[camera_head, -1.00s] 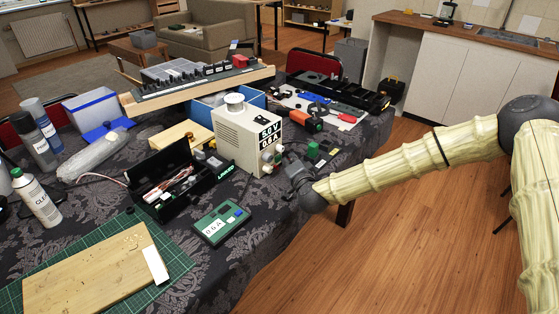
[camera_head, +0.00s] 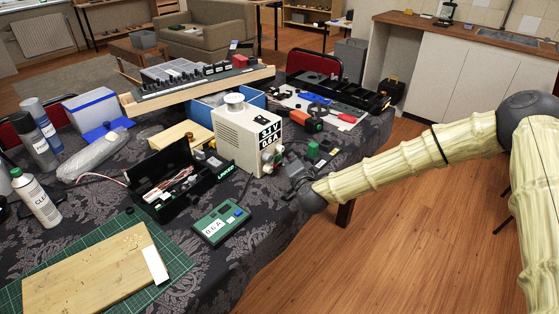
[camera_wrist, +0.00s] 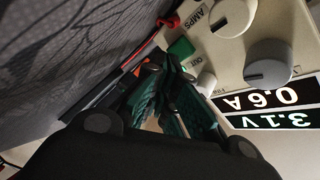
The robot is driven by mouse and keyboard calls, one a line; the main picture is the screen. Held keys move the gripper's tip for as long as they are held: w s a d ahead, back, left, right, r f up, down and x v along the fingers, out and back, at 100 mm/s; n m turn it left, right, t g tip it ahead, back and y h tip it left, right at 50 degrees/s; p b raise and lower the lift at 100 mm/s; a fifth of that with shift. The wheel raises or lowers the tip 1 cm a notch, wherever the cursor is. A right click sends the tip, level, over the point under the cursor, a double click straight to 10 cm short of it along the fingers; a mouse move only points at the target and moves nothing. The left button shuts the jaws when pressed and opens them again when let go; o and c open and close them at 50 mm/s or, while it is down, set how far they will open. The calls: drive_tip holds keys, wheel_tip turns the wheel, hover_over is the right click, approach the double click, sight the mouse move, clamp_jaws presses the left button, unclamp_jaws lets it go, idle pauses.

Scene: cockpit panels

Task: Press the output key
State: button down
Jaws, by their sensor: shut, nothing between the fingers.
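The beige power supply (camera_head: 240,138) stands near the table's right edge, its display reading 3.1 V and 0.6 A. In the wrist view its panel (camera_wrist: 235,50) appears upside down, with large grey knobs and a smaller fine knob (camera_wrist: 207,83). The green output key (camera_wrist: 181,50), beside an OUT label, shows just beyond my fingertips; I cannot make it out in the head view. My gripper (camera_wrist: 166,76) is shut and empty, its tips close to the key and fine knob. Contact cannot be told. In the head view my gripper (camera_head: 284,168) is in front of the panel.
A green meter box (camera_head: 220,222) marked 0.6 A and an open black toolbox (camera_head: 180,180) lie left of the supply. A green-topped block (camera_head: 313,150) and an orange tool (camera_head: 305,124) are behind my gripper. Open floor (camera_head: 400,240) lies to the right.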

drive_tip(key=shift+s+d, duration=0.1)
drive_tip(key=shift+s+d, duration=0.9)
drive_tip(key=shift+d, duration=0.3)
drive_tip(key=shift+s+d, duration=0.85)
drive_tip(key=shift+d, duration=0.3)
idle(0.3)
